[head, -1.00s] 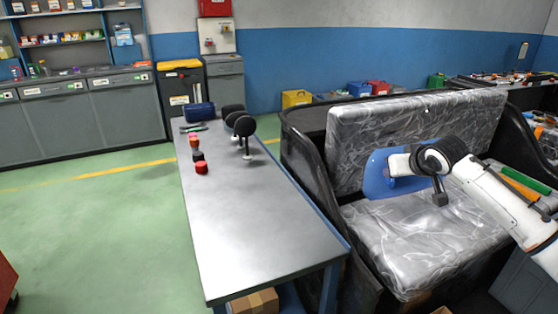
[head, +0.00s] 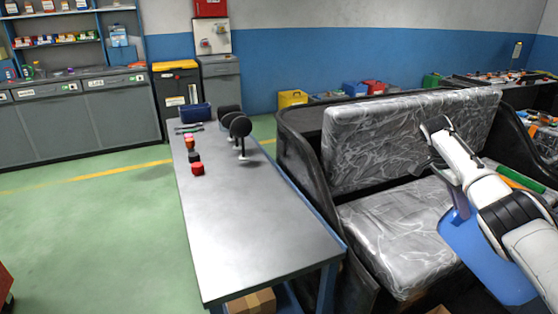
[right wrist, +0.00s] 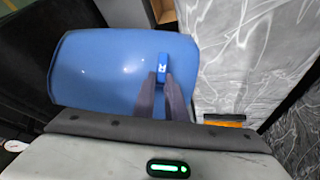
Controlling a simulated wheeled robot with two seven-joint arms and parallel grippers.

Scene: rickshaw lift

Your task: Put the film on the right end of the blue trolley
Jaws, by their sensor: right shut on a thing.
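My right gripper (head: 457,195) is shut on the upright blue tab (right wrist: 163,66) of a smooth, curved blue panel (head: 485,262). The panel is held in front of the right side of the seat and is partly hidden by my arm; its broad face (right wrist: 100,70) fills the upper left of the right wrist view. I cannot tell whether this panel is the film. Crinkled silver-grey film covers the seat back (head: 390,140) and cushion (head: 395,235). A long bench with a grey metal top (head: 250,235) and blue legs stands to the left; I cannot tell whether it is the blue trolley. My left gripper is out of view.
Black paddle shapes (head: 240,125), red pieces (head: 197,169) and a blue case (head: 195,112) sit at the bench's far end; its near part is clear. The seat's black side wall (head: 305,160) rises beside the bench. Green floor (head: 90,230) is open at left.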

